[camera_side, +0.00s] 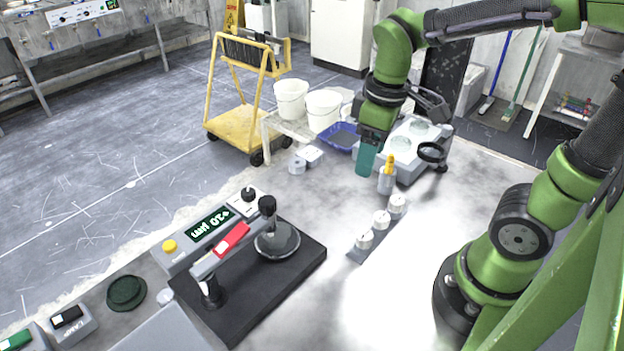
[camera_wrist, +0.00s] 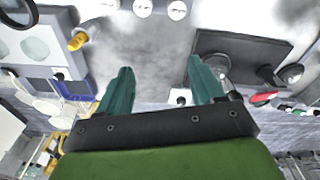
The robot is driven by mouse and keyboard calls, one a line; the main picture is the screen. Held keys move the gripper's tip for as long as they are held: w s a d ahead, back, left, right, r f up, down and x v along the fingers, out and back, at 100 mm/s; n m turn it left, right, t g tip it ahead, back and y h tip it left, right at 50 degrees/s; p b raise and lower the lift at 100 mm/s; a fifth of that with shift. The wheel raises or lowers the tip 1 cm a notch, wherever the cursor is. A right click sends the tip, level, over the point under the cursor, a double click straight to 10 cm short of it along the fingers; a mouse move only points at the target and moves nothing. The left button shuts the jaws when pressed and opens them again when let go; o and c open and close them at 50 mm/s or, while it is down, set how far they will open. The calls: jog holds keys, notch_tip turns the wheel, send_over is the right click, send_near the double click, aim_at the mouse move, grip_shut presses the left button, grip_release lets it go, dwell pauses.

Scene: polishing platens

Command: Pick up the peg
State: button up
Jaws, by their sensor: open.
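No part is plainly recognisable as the peg. A grey cylinder with a yellow top (camera_side: 387,180) stands upright on the bench, just right of my gripper; its yellow top also shows at the upper left of the wrist view (camera_wrist: 77,41). Three white round pieces (camera_side: 381,219) stand in a row on a dark strip, and show at the wrist view's top edge (camera_wrist: 142,8). My gripper (camera_side: 366,172) has teal fingers above the bench. In the wrist view my gripper (camera_wrist: 160,78) is open, with nothing held between its fingers.
A grey unit with round platens (camera_side: 408,141) and a blue tray (camera_side: 343,136) are behind my gripper. A black base plate (camera_side: 300,272) carries a gauge arm with a red part.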

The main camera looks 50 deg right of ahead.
aim_at(382, 216)
jog(key=d+f+n, duration=0.1)
jog(key=f+n, duration=0.1)
jog(key=f, duration=0.3)
jog(key=s+d+f+n+g, duration=0.1)
jog(key=f+n, duration=0.1)
jog(key=f, duration=0.3)
jog(key=s+d+f+n+g+h, duration=0.1)
jog(key=f, duration=0.5)
jog(key=shift+s+d+f+n, duration=0.1)
jog(key=shift+s+d+n, duration=0.15)
jog(key=shift+n, duration=0.15)
jog(key=c, duration=1.1)
